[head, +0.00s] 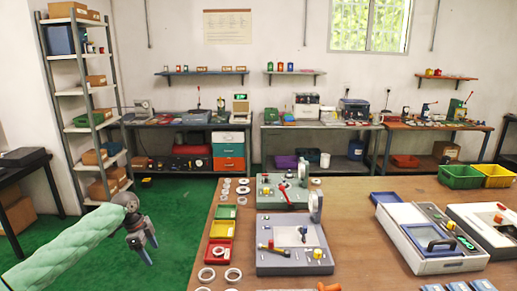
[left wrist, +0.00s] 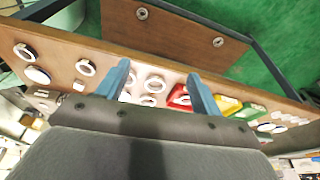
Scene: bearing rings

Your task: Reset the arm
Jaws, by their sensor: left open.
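My left arm comes in from the left in the head view. Its gripper (head: 143,243) hangs over the green floor, to the left of the wooden table (head: 380,225), and is open and empty. In the left wrist view its two blue-grey fingers (left wrist: 160,82) stand apart with nothing between them, and the table edge with several metal rings (left wrist: 155,85) shows beyond them. In the head view, metal rings (head: 206,275) lie at the table's front left. My right gripper is not clearly in view.
Red (head: 218,251), yellow (head: 221,229) and green (head: 226,211) trays line the table's left side. A grey fixture (head: 290,262) stands beside them, a greenish one (head: 270,190) behind. A white case (head: 415,240) and yellow bin (head: 498,176) stand at right. Floor around my left gripper is clear.

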